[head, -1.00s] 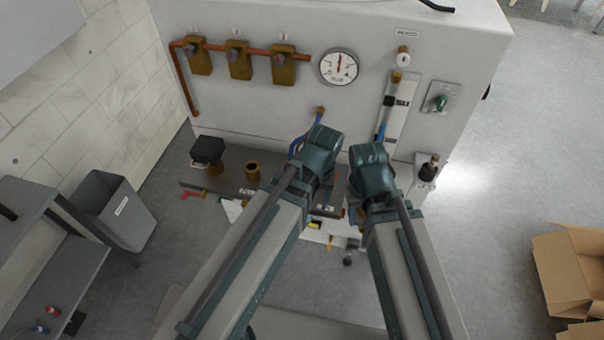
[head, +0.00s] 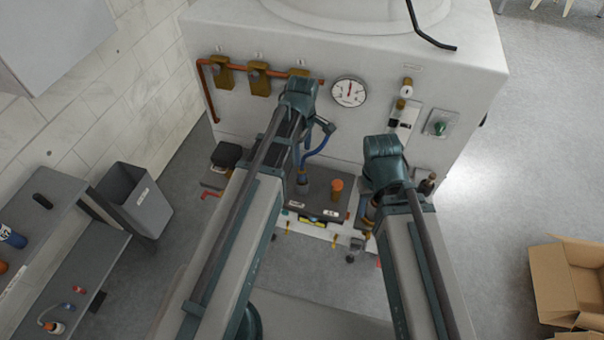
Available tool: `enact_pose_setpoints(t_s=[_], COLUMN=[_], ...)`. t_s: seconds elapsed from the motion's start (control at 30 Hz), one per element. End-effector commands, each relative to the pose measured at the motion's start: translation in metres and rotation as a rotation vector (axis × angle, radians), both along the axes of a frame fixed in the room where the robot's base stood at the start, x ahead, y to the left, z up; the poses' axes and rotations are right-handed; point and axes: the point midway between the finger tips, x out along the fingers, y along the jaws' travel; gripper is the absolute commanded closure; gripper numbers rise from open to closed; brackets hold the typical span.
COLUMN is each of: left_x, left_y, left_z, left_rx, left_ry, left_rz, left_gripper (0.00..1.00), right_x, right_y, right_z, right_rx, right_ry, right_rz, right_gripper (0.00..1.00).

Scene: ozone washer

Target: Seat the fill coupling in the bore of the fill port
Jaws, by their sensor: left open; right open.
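A blue hose (head: 316,152) runs from behind my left wrist down to a grey-blue cylindrical fitting (head: 303,183), which looks like the fill coupling, over the dark shelf. An orange-topped brass piece (head: 336,188) stands to its right. I cannot tell which shelf fitting is the fill port, and no bore shows clearly. My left gripper (head: 324,127) is open beside the upper hose, in front of the panel; its fingers are partly hidden. My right gripper (head: 371,208) is open, low at the shelf's right end, close to a brass and blue piece; whether they touch is unclear.
The white washer cabinet (head: 225,120) stands behind, with copper piping, brass valves and a dial gauge (head: 348,92). A grey bin (head: 135,200) and side bench stand left; an open carton (head: 565,285) lies right.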

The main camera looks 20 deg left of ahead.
Motion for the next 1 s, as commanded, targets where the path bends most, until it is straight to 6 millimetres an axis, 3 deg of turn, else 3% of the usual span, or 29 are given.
enact_pose_setpoints(t_s=[0.33, 0.8, 1.0], left_x=[0.001, 0.001, 0.001], left_y=[0.001, 0.001, 0.001], left_z=[-0.011, -0.076, -0.088], left_rx=[-0.001, -0.001, -0.001], left_ry=[-0.001, -0.001, -0.001], left_rz=[0.019, 0.017, 0.017], left_gripper=[0.31, 0.31, 0.31], right_x=[0.000, 0.000, 0.000], right_y=[0.000, 0.000, 0.000], right_z=[-0.011, -0.076, -0.088], right_rx=[0.000, 0.000, 0.000], right_ry=[0.000, 0.000, 0.000], right_rz=[0.000, -0.002, -0.002], right_gripper=[0.50, 0.50, 0.50])
